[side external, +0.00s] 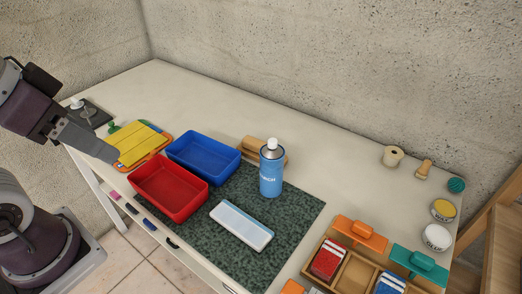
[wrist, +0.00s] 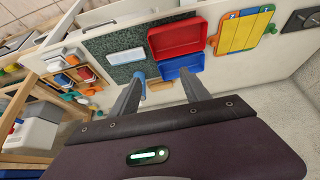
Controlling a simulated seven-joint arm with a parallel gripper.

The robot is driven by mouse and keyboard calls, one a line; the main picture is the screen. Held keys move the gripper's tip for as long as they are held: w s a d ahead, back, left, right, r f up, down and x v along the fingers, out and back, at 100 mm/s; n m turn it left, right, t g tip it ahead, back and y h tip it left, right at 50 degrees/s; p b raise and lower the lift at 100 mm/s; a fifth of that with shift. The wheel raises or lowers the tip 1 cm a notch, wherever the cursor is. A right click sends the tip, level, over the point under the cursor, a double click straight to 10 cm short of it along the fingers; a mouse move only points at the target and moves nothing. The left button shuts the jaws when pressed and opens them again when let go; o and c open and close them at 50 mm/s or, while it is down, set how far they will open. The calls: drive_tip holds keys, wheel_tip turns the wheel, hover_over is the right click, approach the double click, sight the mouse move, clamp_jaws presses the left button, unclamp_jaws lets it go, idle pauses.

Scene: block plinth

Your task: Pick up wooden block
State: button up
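A tan wooden block (side external: 250,145) lies on the table behind the blue spray can (side external: 271,172), which hides part of it in the side view. In the wrist view a small tan patch, likely the same block (wrist: 160,86), shows between my fingers. My gripper (side external: 112,158) is at the left in the side view, beside the yellow board and well away from the block. In the wrist view my gripper (wrist: 162,73) has its two fingers spread apart with nothing held between them.
Red (side external: 170,188) and blue (side external: 204,154) bins lie between my gripper and the block. A yellow board (side external: 140,147) is near my gripper. A white-topped case (side external: 241,225) lies on the dark mat (side external: 290,222). A wooden organizer (side external: 354,273) is at right. The table's back is mostly clear.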

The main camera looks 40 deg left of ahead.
drive_tip(key=w+r+m+g+h, duration=0.15)
drive_tip(key=w+r+m, duration=0.25)
drive_tip(key=w, duration=0.7)
drive_tip(key=m+g+y, duration=0.2)
drive_tip(key=m+g, duration=0.2)
drive_tip(key=m, duration=0.9)
hover_over(262, 143)
drive_tip(key=shift+h, duration=0.25)
drive_tip(key=f, duration=2.2)
drive_tip(key=shift+w+a+f, duration=0.15)
drive_tip(key=shift+w+f, duration=0.05)
drive_tip(key=shift+f, duration=0.15)
drive_tip(key=f, duration=0.6)
drive_tip(key=shift+s+f, duration=0.25)
drive_tip(key=shift+f, duration=0.05)
drive_tip(key=shift+c, duration=0.4)
clamp_jaws()
